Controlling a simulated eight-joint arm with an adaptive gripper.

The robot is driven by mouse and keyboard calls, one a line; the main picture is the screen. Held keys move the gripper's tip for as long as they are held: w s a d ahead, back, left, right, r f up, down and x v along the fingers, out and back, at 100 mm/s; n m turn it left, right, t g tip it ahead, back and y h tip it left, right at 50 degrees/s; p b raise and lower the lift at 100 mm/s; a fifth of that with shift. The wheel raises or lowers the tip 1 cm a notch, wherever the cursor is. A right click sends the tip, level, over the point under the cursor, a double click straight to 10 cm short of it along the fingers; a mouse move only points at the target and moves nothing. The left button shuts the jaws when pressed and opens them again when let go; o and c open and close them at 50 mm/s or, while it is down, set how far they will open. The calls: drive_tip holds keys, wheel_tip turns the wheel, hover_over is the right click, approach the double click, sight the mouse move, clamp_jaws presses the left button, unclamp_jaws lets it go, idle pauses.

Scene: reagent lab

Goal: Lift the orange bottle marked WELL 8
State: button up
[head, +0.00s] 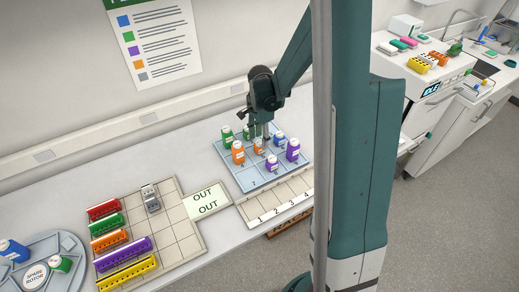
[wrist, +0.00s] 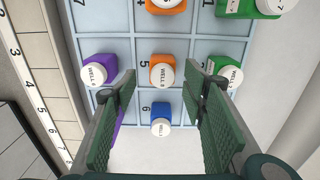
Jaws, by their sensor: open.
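Two orange bottles with white caps stand in the blue gridded tray (head: 267,184). The nearer-to-centre orange bottle (head: 259,147) is under my gripper (head: 264,134); in the wrist view this orange bottle (wrist: 160,82) stands upright in the cell numbered 5. The other orange bottle (head: 238,154) is to its left in the head view and at the top edge of the wrist view (wrist: 167,8). The cap print is too small to tell surely which is WELL 8. My open gripper (wrist: 168,80) has its fingers either side of the centre orange bottle, with nothing held.
A blue bottle (wrist: 161,113) stands close by, between the fingers in the wrist view. A purple bottle (wrist: 98,70) and a green bottle (wrist: 226,74) flank the centre orange one. A numbered rack (head: 282,202) adjoins the tray; the OUT plate (head: 207,200) lies left.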

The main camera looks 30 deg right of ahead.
sight(259, 142)
idle(0.3)
drive_tip(key=shift+w+f, duration=0.15)
drive_tip(key=shift+f, duration=0.65)
drive_tip(key=shift+w+f, duration=0.1)
drive_tip(key=shift+f, duration=1.7)
drive_tip(key=c, duration=1)
